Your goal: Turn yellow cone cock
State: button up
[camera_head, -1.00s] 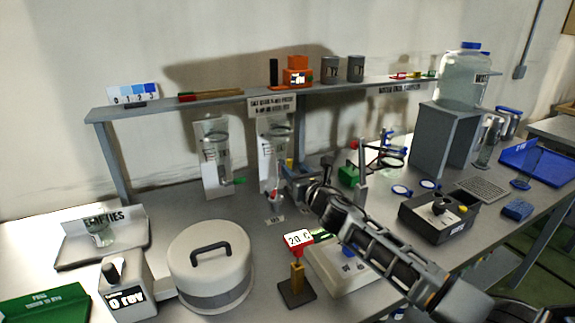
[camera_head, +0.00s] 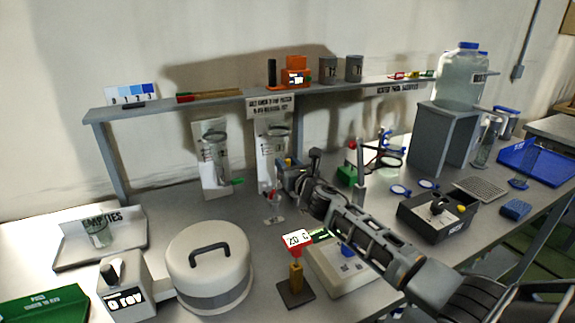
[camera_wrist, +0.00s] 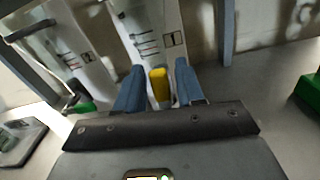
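The yellow cone cock (camera_wrist: 160,88) shows as a short upright yellow cylinder in the middle of the wrist view. My gripper (camera_wrist: 158,85) has its two blue fingers on either side of it, with small gaps visible, so it looks open around the cock. In the head view my gripper (camera_head: 288,178) is beside the right-hand graduated glass column (camera_head: 272,150). Only a small yellow spot shows there, and the fingertips are partly hidden by the wrist.
A second glass column (camera_head: 214,160) with a green cock (camera_wrist: 84,107) stands to the left. A grey shelf (camera_head: 225,98) runs above. A green block (camera_head: 345,174) is to the right. A red-topped display post (camera_head: 297,240), white scale (camera_head: 345,272) and lidded round pot (camera_head: 208,265) stand in front.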

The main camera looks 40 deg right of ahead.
grip_shut()
jog(key=shift+d, duration=0.1)
jog(key=d+m, duration=0.1)
jog(key=m, duration=0.2)
jog(key=d+f+m, duration=0.1)
jog(key=m, duration=0.2)
jog(key=s+m, duration=0.1)
jog(key=m, duration=0.2)
jog(key=shift+d+f, duration=0.3)
jog(key=shift+d, duration=0.1)
jog(key=shift+d+f+m, duration=0.15)
jog(key=shift+f+m, duration=0.15)
jog(key=shift+m, duration=0.55)
jog(key=shift+d+f+m, duration=0.15)
jog(key=shift+f+m, duration=0.1)
jog(key=shift+m, duration=0.6)
